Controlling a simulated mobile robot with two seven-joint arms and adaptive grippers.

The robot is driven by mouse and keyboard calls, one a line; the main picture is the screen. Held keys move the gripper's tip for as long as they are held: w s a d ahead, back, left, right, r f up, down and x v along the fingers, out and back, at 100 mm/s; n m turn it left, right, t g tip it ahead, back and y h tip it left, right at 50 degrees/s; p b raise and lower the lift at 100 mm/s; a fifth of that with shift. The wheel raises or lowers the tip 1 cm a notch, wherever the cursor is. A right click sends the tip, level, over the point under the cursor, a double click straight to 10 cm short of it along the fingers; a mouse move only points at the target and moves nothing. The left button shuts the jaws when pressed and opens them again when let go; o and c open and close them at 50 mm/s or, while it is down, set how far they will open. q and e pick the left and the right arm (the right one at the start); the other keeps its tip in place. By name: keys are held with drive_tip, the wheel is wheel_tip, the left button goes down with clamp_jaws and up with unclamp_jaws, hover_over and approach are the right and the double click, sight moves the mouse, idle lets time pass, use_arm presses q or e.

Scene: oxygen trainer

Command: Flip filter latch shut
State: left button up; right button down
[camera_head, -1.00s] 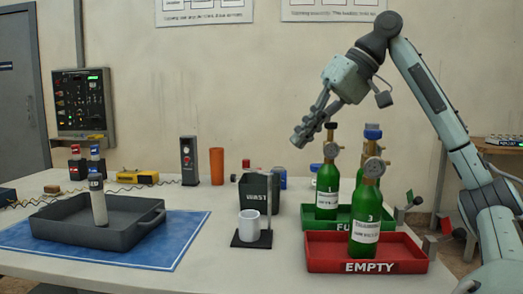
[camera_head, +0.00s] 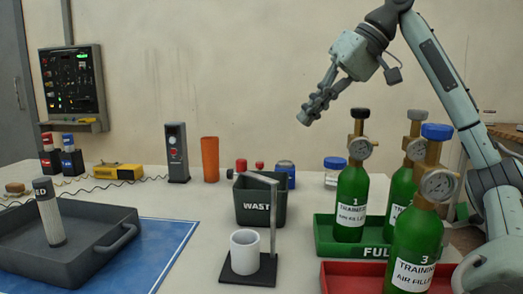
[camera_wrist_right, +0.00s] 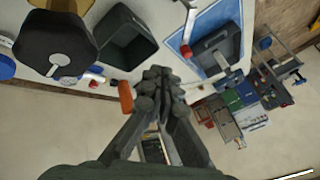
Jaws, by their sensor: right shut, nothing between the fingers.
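No part can be clearly made out as the filter latch. A white cup-like cylinder (camera_head: 245,252) stands upright on a black base plate, with a thin grey bracket (camera_head: 273,215) rising beside it and bending over it. I cannot tell whether this is the filter. My right gripper (camera_head: 308,118) is shut and empty, high above the bench, up and to the right of the cup and left of the green bottles. Its closed fingers (camera_wrist_right: 158,85) also show in the right wrist view. My left gripper is not in view.
Green bottles (camera_head: 350,210) with gauges stand in a green tray (camera_head: 322,235) and a red tray (camera_head: 335,278) at right. A waste bin (camera_head: 250,205) stands behind the cup. A dark tray (camera_head: 100,240) lies on a blue mat (camera_head: 160,270). An orange cylinder (camera_head: 210,160) stands behind.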

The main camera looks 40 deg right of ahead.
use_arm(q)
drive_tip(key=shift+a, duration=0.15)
use_arm(e)
drive_tip(key=shift+s+a, duration=0.1)
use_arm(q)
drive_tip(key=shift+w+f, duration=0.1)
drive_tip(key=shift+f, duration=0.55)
use_arm(e)
drive_tip(key=w+a+f, duration=0.6)
drive_tip(key=f, duration=0.2)
drive_tip(key=shift+w+a, duration=0.3)
drive_tip(key=shift+a, duration=0.1)
use_arm(q)
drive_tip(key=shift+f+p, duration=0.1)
drive_tip(key=shift+p, duration=0.3)
use_arm(e)
drive_tip(key=shift+w+a+r, duration=0.1)
